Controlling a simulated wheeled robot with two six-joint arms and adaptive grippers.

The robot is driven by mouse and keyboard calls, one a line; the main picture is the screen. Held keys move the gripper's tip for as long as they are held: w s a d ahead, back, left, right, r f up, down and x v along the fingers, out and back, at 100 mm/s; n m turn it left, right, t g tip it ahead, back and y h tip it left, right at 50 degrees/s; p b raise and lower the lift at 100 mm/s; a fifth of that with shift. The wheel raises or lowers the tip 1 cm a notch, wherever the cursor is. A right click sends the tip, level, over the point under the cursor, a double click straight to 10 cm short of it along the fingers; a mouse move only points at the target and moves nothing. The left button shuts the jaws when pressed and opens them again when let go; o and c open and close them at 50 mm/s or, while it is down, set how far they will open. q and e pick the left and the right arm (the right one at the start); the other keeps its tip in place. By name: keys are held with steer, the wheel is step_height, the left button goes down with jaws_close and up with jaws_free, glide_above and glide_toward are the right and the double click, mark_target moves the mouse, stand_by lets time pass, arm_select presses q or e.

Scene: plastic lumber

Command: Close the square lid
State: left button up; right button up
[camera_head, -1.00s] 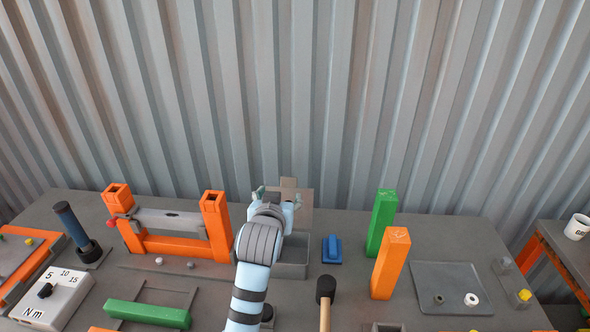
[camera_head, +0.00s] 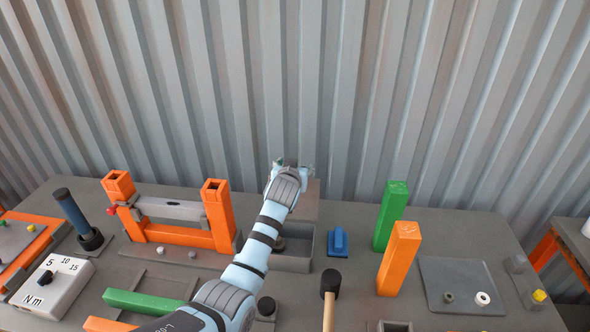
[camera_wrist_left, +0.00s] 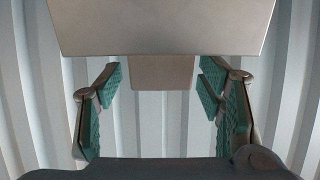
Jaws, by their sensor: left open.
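The square lid (camera_head: 308,203) stands raised at the back of a grey open box (camera_head: 306,250), partly hidden behind my left arm. In the left wrist view the lid (camera_wrist_left: 160,25) fills the top, with a smaller tab (camera_wrist_left: 162,72) below its edge. My left gripper (camera_head: 292,166) is up at the lid's top, and in the wrist view its open green-padded fingers (camera_wrist_left: 162,100) stand to either side of the tab, with gaps. I cannot tell from these views how deep the tab is between them. My right gripper is not in view.
An orange frame (camera_head: 180,238) stands left of the box. A blue block (camera_head: 338,241), a mallet (camera_head: 329,284), a green post (camera_head: 390,216) and an orange post (camera_head: 399,259) stand to the right. A corrugated wall (camera_head: 350,90) rises close behind the table.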

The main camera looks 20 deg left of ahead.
arm_select(q)
steer(key=shift+s+r, duration=0.25)
steer(key=shift+s, duration=0.05)
steer(key=shift+c, duration=0.4)
steer(key=c, duration=0.3)
steer(key=shift+f, duration=0.1)
jaws_close()
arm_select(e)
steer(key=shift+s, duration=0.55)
